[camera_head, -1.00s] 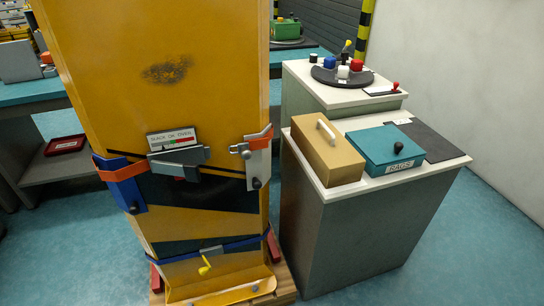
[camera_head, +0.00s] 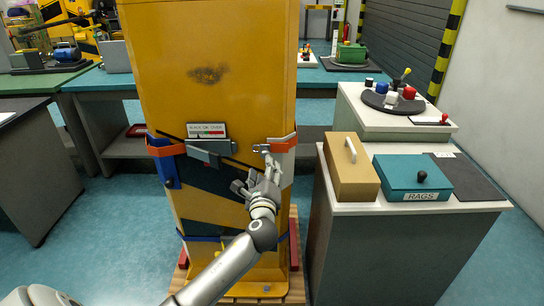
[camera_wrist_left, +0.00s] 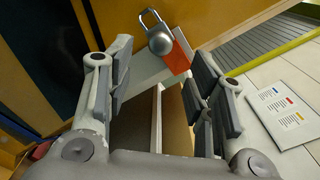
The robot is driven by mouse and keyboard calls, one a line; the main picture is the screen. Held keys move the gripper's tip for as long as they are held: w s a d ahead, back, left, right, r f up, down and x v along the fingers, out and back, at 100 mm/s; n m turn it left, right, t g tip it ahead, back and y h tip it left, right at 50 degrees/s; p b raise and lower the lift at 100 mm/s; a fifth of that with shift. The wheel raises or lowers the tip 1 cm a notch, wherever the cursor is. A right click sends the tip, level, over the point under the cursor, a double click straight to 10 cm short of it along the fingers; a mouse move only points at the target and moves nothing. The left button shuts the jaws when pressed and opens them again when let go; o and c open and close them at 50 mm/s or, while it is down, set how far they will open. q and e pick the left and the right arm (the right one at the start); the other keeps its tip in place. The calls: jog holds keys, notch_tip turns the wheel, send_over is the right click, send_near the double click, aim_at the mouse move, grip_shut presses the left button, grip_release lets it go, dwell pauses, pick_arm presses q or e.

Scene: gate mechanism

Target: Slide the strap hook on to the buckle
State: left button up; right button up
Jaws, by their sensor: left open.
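The strap hook (camera_head: 263,149) is a small metal piece at the left end of the short orange strap (camera_head: 283,143) on the right edge of the tall yellow cabinet (camera_head: 212,105). The grey buckle (camera_head: 210,148) is on the cabinet's front, left of the hook, with a gap between them. My left gripper (camera_head: 256,178) is open just below the hook. In the left wrist view my open gripper (camera_wrist_left: 165,80) has its fingers spread, with the hook (camera_wrist_left: 158,38) and orange strap (camera_wrist_left: 178,55) beyond the fingertips. My right gripper is not in view.
A label plate (camera_head: 206,130) sits above the buckle. A blue and orange strap holder (camera_head: 166,160) is at the cabinet's left edge. On the right, a counter (camera_head: 340,207) holds a tan box (camera_head: 350,177) and a teal rags box (camera_head: 411,178). The floor left of the cabinet is clear.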

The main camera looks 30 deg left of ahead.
aim_at(265, 154)
pick_arm(q)
jog(key=x, duration=0.9)
jog(key=shift+w, duration=0.15)
grip_shut()
